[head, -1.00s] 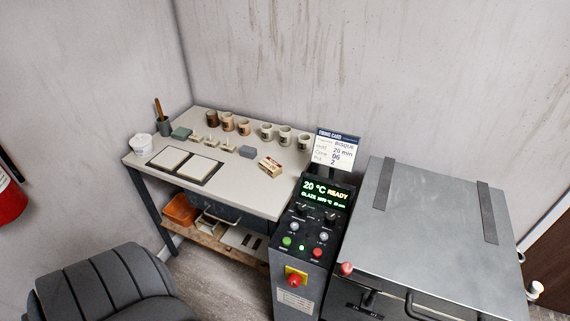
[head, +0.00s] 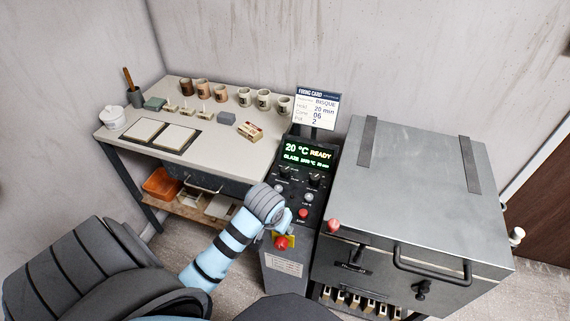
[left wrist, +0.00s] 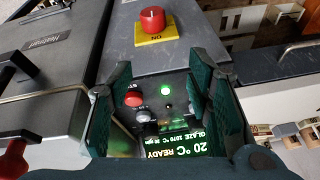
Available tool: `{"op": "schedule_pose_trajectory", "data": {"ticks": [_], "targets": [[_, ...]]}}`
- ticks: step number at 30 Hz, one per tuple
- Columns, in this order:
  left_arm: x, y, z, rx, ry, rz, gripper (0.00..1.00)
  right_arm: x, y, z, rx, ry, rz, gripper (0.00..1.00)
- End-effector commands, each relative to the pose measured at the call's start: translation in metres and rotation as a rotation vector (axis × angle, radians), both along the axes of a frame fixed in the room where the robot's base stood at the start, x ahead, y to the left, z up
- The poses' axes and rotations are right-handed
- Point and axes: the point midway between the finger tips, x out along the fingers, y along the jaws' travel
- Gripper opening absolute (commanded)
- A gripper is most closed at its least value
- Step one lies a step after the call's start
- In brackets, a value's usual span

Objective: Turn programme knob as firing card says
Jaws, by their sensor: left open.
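My left gripper (head: 287,214) is over the panel's lower part, below the knobs. In the left wrist view its open fingers (left wrist: 163,68) frame buttons and display, with nothing held. My right gripper is out of view.
A red emergency knob (head: 282,242) on a yellow plate is close below my left gripper. The grey kiln (head: 415,190) stands right of the panel, with a red-tipped lever (head: 333,225). A worktable (head: 225,155) with mugs and tiles is to the left.

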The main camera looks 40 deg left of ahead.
Motion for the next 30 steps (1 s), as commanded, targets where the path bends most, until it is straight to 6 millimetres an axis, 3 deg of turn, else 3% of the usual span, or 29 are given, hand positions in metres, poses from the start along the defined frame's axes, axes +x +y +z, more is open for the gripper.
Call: {"op": "schedule_pose_trajectory", "data": {"ticks": [1,6,10,13,17,24,30], "targets": [[0.024,0.012,0.011,0.001,-0.014,0.044,0.46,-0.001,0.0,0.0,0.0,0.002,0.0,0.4],[0.095,0.053,0.061,-0.025,-0.047,0.232,0.46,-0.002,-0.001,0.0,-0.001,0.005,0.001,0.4],[0.13,0.078,0.103,-0.061,-0.072,0.362,0.46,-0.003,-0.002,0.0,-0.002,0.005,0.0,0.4],[0.14,0.087,0.113,-0.078,-0.076,0.408,0.46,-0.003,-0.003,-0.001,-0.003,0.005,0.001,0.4],[0.146,0.092,0.093,-0.08,-0.074,0.413,0.46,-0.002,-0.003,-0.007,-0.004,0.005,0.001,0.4],[0.168,0.106,0.026,-0.08,-0.074,0.411,0.46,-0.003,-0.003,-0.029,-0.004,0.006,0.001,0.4],[0.182,0.115,-0.01,-0.081,-0.077,0.409,0.46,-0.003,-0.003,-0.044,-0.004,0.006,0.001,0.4]]}}
